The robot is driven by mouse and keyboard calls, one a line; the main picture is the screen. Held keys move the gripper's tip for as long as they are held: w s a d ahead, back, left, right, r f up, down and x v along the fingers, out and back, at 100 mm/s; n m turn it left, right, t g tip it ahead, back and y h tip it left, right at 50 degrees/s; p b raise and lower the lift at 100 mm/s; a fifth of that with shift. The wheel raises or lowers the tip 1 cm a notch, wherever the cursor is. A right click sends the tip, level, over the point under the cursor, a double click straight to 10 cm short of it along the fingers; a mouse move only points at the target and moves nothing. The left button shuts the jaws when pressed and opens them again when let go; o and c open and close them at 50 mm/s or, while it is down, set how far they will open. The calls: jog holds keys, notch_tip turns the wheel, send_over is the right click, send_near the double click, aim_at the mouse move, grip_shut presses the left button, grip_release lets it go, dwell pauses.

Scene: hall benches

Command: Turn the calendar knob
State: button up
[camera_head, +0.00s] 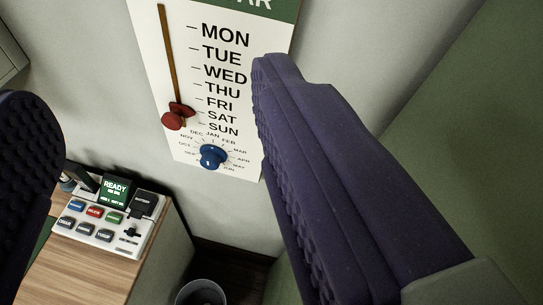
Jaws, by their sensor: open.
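The calendar (182,72) is a white board with a green top on the wall, upper middle of the view. It lists MON to SUN down its right side, beside a brown slot with a red slider (175,117) near SAT and SUN. The blue calendar knob (212,156) is below, ringed by month names. My gripper (160,130) is open, with one dark purple ridged finger at the left edge and the other at the right. The knob appears between the fingers in the picture, beyond them and untouched. The right finger hides part of the board's right edge.
A white button panel (110,225) with a green READY display (115,188) sits on a wooden desk (75,270) at lower left. A round bin (201,292) stands on the dark floor below. A green surface (450,150) fills the right side.

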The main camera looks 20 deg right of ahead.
aim_at(208, 166)
jog(key=w+a+f+n+g+h+p, duration=0.1)
jog(key=w+a+f+n+p, duration=0.15)
jog(key=w+f, duration=0.8)
jog(key=w+a+f+n+g+p, duration=0.1)
jog(key=w+f+n+p, duration=0.2)
jog(key=w+f, duration=0.7)
jog(key=s+f+n+t+h+p, duration=0.2)
jog(key=f+n+h+p, duration=0.1)
jog(key=f+n, duration=0.6)
jog(key=s+f+n+t+h+p, duration=0.25)
jog(key=f+n, duration=0.45)
jog(key=f, duration=0.4)
jog(key=x, duration=0.5)
jog(key=d+x, duration=0.1)
jog(key=x, duration=0.1)
jog(key=shift+f, duration=0.4)
